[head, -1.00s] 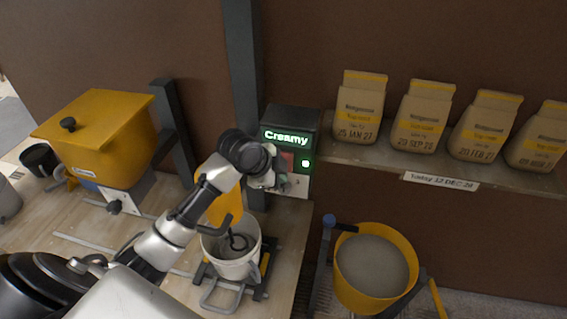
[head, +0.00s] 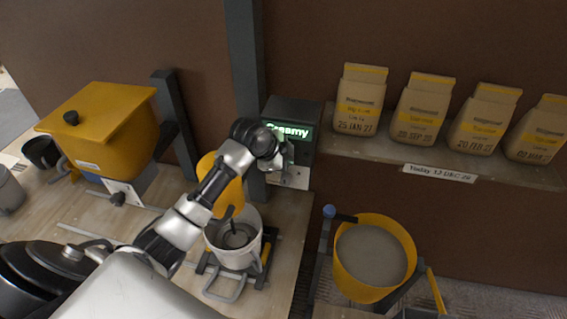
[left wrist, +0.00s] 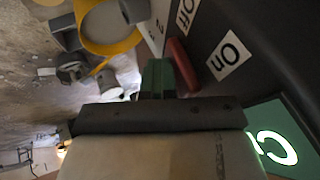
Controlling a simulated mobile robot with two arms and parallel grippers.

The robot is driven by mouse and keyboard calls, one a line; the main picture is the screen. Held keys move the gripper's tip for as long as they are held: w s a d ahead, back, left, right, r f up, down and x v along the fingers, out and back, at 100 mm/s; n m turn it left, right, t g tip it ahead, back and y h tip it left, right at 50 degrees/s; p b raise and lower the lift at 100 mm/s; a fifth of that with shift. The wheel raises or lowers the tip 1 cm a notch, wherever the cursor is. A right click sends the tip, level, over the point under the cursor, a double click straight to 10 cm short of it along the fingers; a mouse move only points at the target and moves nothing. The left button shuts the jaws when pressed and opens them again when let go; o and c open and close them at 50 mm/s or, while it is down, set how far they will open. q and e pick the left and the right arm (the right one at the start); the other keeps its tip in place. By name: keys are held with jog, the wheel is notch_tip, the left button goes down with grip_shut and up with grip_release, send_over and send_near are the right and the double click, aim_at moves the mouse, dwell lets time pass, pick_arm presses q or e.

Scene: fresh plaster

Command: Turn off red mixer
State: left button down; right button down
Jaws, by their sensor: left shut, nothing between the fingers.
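The mixer's dark control box (head: 312,125) stands beside the grey post. Its green screen (head: 298,132) reads "Creamy", partly covered by my wrist. In the left wrist view, a red switch (left wrist: 182,66) sticks out of the box's face near white "On" (left wrist: 229,55) and "Off" (left wrist: 186,14) labels. My left gripper (head: 286,178) is in front of the box's face and hides the red part in the head view. Its green fingers (left wrist: 160,72) are shut and empty, close beside the red switch; I cannot tell if they touch. My right gripper is not in view.
A grey-white bucket (head: 252,262) stands below the arm. A yellow hopper (head: 105,125) stands at left, and a yellow tub of grey mix (head: 408,236) at right. Several paper bags (head: 357,100) line the shelf, which bears a date label (head: 440,173).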

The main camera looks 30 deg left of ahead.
pick_arm(q)
jog(key=shift+s+r+p, duration=0.25)
jog(key=shift+r+p, duration=0.25)
jog(key=shift+r, duration=0.45)
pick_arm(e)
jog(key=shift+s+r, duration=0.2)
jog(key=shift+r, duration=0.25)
pick_arm(q)
jog(key=shift+w+d+f, duration=0.1)
